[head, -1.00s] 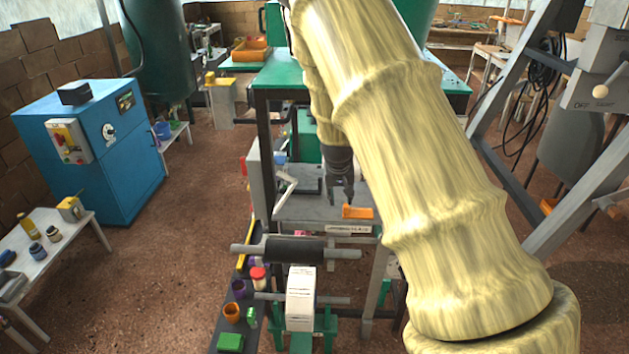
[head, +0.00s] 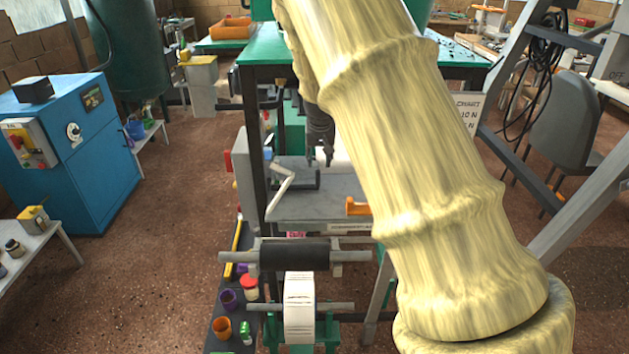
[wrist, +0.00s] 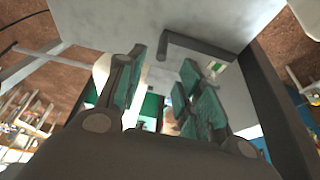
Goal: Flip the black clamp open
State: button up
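The black clamp (head: 304,183) is a dark, low, bent piece on the grey worktop (head: 320,208) in the head view, beside a light grey bent bar (head: 281,186). In the wrist view a dark bent bar (wrist: 205,53), which looks like the clamp, lies just beyond my fingertips. My gripper (head: 321,163) points down just behind and above the clamp. In the wrist view my gripper (wrist: 166,75) has its two green-padded fingers apart, with nothing seen between them. I cannot tell whether a finger touches the clamp. My arm hides the worktop's right side.
An orange block (head: 357,206) sits at the worktop's front right. A dark roller (head: 294,253) and a white paper roll (head: 299,309) stand in front. A green-topped table (head: 262,52) rises behind. Open floor lies to the left (head: 172,230).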

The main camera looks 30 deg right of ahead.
aim_at(318, 172)
jog(key=shift+p+x, duration=1.9)
jog(key=shift+x, duration=3.3)
jog(key=shift+a, duration=0.15)
grip_shut()
